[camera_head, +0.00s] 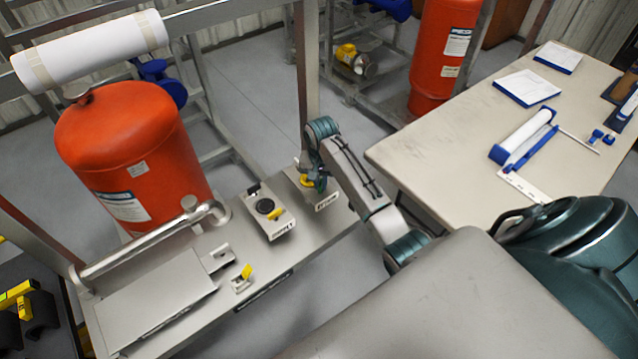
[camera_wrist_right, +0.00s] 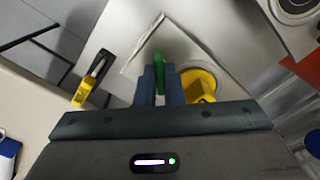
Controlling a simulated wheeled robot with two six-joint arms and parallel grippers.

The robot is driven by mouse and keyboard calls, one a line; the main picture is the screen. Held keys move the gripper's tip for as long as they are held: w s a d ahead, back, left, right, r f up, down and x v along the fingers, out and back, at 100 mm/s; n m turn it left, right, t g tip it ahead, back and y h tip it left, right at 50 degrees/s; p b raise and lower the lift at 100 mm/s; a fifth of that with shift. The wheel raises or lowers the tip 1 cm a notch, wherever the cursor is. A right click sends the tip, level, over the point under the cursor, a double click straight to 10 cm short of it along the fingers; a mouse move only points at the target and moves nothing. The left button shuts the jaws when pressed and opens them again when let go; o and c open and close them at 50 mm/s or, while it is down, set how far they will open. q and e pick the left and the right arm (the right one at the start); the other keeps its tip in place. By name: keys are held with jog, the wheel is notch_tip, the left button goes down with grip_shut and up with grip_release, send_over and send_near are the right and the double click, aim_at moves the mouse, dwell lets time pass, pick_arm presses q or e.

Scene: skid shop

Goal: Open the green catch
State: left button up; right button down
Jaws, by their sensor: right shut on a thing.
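The green catch (camera_wrist_right: 159,72) shows in the right wrist view as a narrow green piece standing between my fingers. My right gripper (camera_wrist_right: 160,76) is shut on it, with one blue finger on each side. A yellow rounded part (camera_wrist_right: 199,84) sits right beside the fingers. In the head view my right gripper (camera_head: 314,178) is at a small plate near the right end of the grey skid (camera_head: 309,234), beside the yellow part (camera_head: 306,181). The gripper largely hides the catch there. My left gripper is not in view.
A box with a black knob (camera_head: 266,207) stands just left of the gripper. Farther left are a small bracket with a yellow lever (camera_head: 246,271), a pipe (camera_head: 140,245) and an orange tank (camera_head: 135,150). An upright post (camera_head: 306,70) rises behind. A table (camera_head: 440,140) stands right.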

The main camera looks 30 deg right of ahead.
jog(key=shift+m, duration=0.5)
jog(key=shift+m, duration=1.7)
jog(key=shift+m, duration=1.8)
jog(key=shift+m, duration=0.3)
jog(key=c, duration=1.5)
grip_release()
jog(key=shift+c, duration=0.2)
